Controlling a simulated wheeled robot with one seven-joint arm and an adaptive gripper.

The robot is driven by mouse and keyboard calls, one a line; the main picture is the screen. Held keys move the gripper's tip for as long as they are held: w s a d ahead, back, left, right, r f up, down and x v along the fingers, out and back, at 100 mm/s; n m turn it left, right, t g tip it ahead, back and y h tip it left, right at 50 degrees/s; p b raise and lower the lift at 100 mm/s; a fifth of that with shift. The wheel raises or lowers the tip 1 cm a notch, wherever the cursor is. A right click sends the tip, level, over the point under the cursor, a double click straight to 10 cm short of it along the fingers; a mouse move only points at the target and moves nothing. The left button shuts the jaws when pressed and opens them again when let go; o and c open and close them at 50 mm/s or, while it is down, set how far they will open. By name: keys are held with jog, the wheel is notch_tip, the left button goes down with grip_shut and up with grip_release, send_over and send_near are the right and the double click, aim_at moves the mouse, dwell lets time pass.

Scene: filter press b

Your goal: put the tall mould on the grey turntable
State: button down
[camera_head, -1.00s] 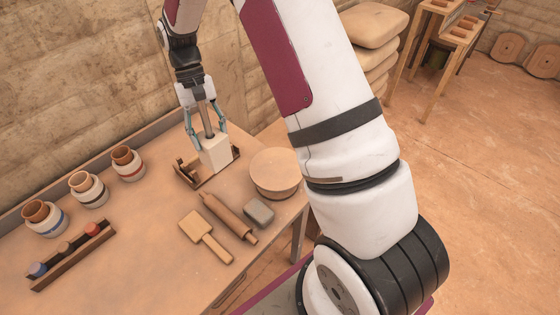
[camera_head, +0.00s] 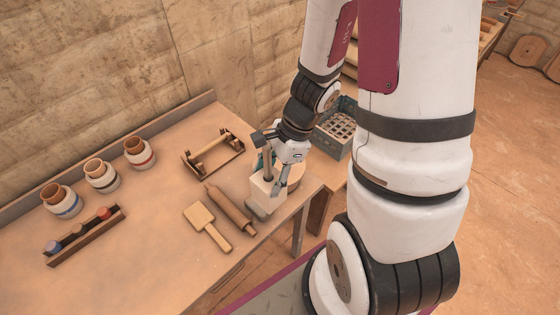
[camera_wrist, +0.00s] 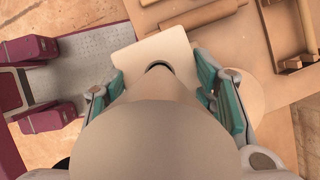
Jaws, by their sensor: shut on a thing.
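My gripper is shut on the mould. The round turntable (camera_head: 300,194) is just behind and right of the mould, partly hidden by it and my gripper. Its top looks tan rather than grey. I cannot tell the mould's exact height above the table.
A rolling pin (camera_head: 230,209) and a wooden paddle (camera_head: 207,226) lie to the left. An empty wooden cradle (camera_head: 213,155) is behind. Several jars and a bottle rack (camera_head: 84,236) stand further left. A grey crate (camera_head: 337,130) is beyond the table.

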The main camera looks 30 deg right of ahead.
jog(key=w+d+f+p, duration=0.1)
jog(key=w+d+f, duration=0.4)
jog(key=w+d, duration=0.5)
jog(key=shift+w+d+p, duration=0.35)
jog(key=shift+w+p, duration=0.05)
jog(key=shift+w, duration=0.5)
jog(key=shift+f, duration=0.1)
jog(key=c, duration=0.7)
grip_release()
